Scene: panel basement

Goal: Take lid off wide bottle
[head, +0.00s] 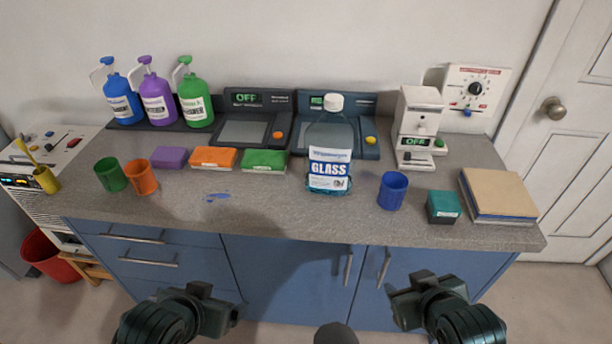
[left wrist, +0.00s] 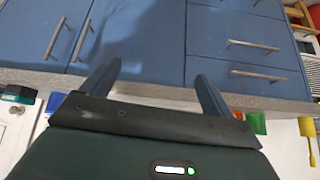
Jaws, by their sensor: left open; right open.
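The wide bottle (head: 330,135) stands upright near the middle of the counter, clear with a white label reading "GLASS". Its white lid (head: 333,102) is on its top. My left gripper (head: 225,303) is low in front of the cabinets, left of the bottle and well short of it. In the left wrist view its two fingers (left wrist: 157,88) are spread apart with nothing between them. My right gripper (head: 402,291) is also low in front of the cabinets, right of the bottle, open and empty.
The grey counter (head: 270,205) has free room in front. Green (head: 111,175), orange (head: 141,177) and blue (head: 392,190) cups stand on it. Sponges (head: 213,158) and a teal box (head: 443,207) lie there too.

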